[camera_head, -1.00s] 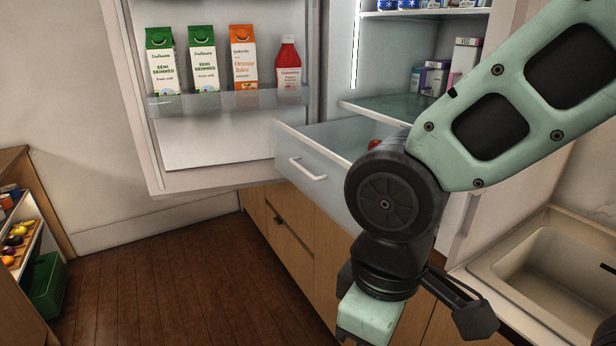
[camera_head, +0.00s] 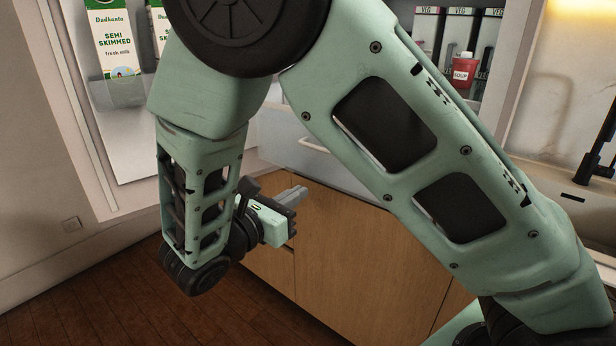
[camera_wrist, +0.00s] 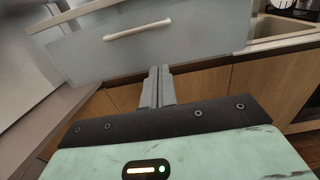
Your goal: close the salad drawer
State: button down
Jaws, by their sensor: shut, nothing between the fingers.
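The salad drawer shows a pale translucent front (camera_head: 345,172) between my arm links in the head view, with its white handle (camera_head: 318,147). In the wrist view the drawer front (camera_wrist: 190,48) spans the upper part, and its handle (camera_wrist: 137,30) lies above and slightly left of my fingertips. My gripper (camera_head: 298,193) is shut and empty, low and in front of the drawer. In the wrist view the gripper (camera_wrist: 159,72) points at the drawer front's lower edge, below the handle; I cannot tell if it touches. My arm hides the drawer's sides and inside.
The fridge door (camera_head: 125,135) stands open at the left, holding milk cartons (camera_head: 113,42). Wooden cupboard fronts (camera_head: 350,255) lie below the drawer. A red soup container (camera_head: 463,70) and VEG boxes stand on a shelf behind. A sink and tap (camera_head: 595,165) are at the right.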

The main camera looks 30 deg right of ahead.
aim_at(337, 168)
jog(key=p+x, duration=0.3)
jog(key=x, duration=1.1)
jog(key=shift+p, duration=0.4)
jog(key=shift+d, duration=0.1)
